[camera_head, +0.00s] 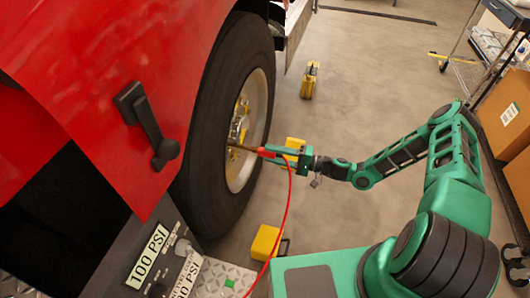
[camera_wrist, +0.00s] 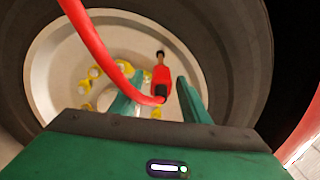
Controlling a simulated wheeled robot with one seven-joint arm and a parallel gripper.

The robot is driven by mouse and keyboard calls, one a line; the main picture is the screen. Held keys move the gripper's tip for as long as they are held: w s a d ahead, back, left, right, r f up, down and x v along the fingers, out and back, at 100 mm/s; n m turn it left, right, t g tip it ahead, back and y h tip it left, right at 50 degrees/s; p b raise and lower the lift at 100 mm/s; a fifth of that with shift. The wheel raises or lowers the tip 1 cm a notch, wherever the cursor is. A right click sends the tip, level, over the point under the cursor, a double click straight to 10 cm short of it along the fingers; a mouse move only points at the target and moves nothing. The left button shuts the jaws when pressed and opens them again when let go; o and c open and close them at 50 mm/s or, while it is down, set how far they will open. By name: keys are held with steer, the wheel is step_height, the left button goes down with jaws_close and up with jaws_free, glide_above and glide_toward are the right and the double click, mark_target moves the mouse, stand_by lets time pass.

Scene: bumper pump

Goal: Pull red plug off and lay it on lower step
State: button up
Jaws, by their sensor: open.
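The red plug (camera_head: 264,152) shows in the head view at the wheel's hub side, on the end of a brass-coloured stem. A red hose (camera_head: 288,195) hangs from it. In the wrist view, the plug (camera_wrist: 160,80) points away from me, with the hose looping to the upper left. My gripper (camera_head: 283,156) is open at the plug. In the wrist view, my fingers (camera_wrist: 157,92) stand on either side of it, with a gap at the right. A tread-plate step (camera_head: 212,278), with a green mark on it, lies low beside the truck. Whether it is the lower step I cannot tell.
The big tyre (camera_head: 215,110) and red truck body (camera_head: 120,80) stand close at the left. A panel with PSI labels (camera_head: 148,255) sits above the step. Yellow chocks (camera_head: 265,242) stand on the floor. Boxes (camera_head: 502,115) are at the right.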

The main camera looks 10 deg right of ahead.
mark_target(263, 152)
steer(key=shift+x, duration=2.15)
jaws_close()
steer(key=shift+d, duration=0.15)
steer(key=shift+v, duration=2.85)
